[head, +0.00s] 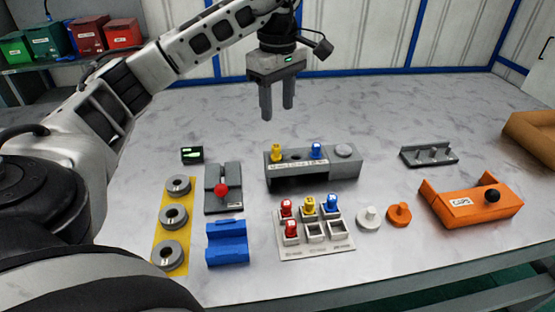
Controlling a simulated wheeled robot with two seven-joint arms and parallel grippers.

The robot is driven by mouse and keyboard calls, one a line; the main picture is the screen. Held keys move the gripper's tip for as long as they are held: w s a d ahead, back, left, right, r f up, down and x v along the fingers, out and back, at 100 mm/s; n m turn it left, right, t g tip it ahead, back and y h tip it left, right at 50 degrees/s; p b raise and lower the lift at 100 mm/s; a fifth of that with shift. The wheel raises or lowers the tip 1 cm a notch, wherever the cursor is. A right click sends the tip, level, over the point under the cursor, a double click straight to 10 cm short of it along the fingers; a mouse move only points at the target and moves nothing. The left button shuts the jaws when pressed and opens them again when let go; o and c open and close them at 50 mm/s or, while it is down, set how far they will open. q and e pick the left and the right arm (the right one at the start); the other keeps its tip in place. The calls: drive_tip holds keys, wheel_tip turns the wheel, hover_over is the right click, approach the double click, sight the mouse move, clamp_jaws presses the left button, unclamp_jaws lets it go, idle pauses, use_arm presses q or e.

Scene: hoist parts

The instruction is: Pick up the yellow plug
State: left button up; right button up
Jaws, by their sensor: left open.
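One yellow plug (277,151) stands upright in the left part of the grey block (285,168) at the middle of the table. Another yellow plug (309,205) stands in the back row of the white tray (318,248) in front of that block. I cannot tell from the picture which one the task names. My left gripper (277,113) is open and empty, fingers pointing down, above and behind the grey block and apart from both plugs. My right gripper is not in view.
A blue plug (316,150) shares the grey block. Red plugs (291,229) and a blue plug (333,202) share the tray. A red-knobbed grey fixture (221,190) and blue block (227,243) stand left; an orange caps bin (470,207) stands right. The table's back is clear.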

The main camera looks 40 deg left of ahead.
use_arm(q)
hover_over(276, 146)
drive_tip(key=f, duration=0.6)
drive_tip(key=shift+d, duration=0.2)
drive_tip(key=shift+a+f, duration=0.2)
drive_tip(key=shift+f, duration=2.5)
clamp_jaws()
